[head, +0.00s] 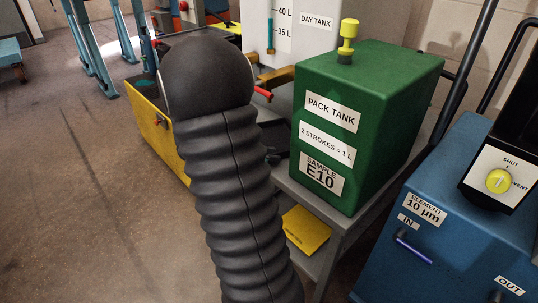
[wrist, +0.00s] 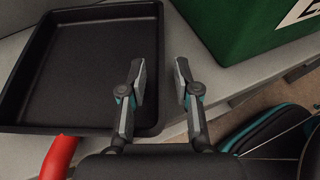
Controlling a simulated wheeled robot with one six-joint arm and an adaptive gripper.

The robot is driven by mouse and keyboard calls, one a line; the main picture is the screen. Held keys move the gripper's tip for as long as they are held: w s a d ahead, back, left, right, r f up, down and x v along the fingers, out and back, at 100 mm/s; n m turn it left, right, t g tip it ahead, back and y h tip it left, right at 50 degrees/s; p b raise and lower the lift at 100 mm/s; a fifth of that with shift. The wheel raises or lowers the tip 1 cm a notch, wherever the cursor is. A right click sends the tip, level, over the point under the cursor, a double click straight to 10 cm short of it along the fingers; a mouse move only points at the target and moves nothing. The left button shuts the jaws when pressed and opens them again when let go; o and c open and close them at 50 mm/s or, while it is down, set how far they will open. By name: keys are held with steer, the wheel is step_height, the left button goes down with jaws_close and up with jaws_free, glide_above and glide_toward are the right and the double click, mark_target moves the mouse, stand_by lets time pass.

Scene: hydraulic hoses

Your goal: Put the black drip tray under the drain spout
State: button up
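The black drip tray (wrist: 82,62) is a shallow square pan on a grey surface, filling the left of the wrist view. My gripper (wrist: 160,78) is open and empty, one finger over the tray's inside and the other beyond its right wall. The wall runs between the fingers; I cannot tell how far down they reach. In the head view my black arm hides the gripper and most or all of the tray. A brass fitting (head: 276,77) with a red lever (head: 263,93) shows low on the white day tank (head: 308,38); I cannot tell whether it is the drain spout.
The green pack tank (head: 375,110) stands on a grey bench (head: 325,222), close right of the tray, and shows in the wrist view (wrist: 230,25). A red curved part (wrist: 60,157) is near the tray's front.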

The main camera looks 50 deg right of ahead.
steer(key=shift+r, duration=0.2)
steer(key=v, duration=1.2)
steer(key=s+a+r+m+t+y, duration=0.2)
steer(key=s+a+m+t+y, duration=0.4)
steer(key=a, duration=0.7)
steer(key=s+a+r+m+t+y, duration=0.2)
steer(key=s+a+m+t+y, duration=0.3)
steer(key=a, duration=0.8)
steer(key=s+m, duration=0.1)
steer(key=s, duration=0.2)
steer(key=shift+t+y, duration=0.4)
steer(key=shift+r, duration=0.1)
